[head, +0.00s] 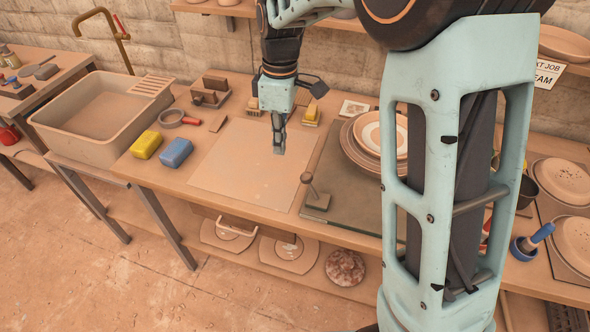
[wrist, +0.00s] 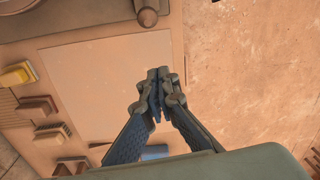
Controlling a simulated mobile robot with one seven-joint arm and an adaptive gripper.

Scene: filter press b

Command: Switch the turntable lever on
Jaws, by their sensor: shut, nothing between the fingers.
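The lever (head: 315,192) has a round brown knob on a thin stem. It rises from a small dark base at the front left corner of a dark green mat (head: 347,180), and its stem leans to the left in the head view. In the wrist view the lever's knob (wrist: 148,17) shows at the top edge. My gripper (head: 279,148) is shut and empty, pointing down above the pale square board (head: 235,185), left of and behind the lever and apart from it. Its closed fingertips also show in the wrist view (wrist: 160,76).
Stacked plates (head: 360,150) stand on the mat, partly hidden by my arm. A yellow sponge (head: 146,145) and a blue sponge (head: 176,153) lie at the bench's left front. The board between gripper and lever is clear.

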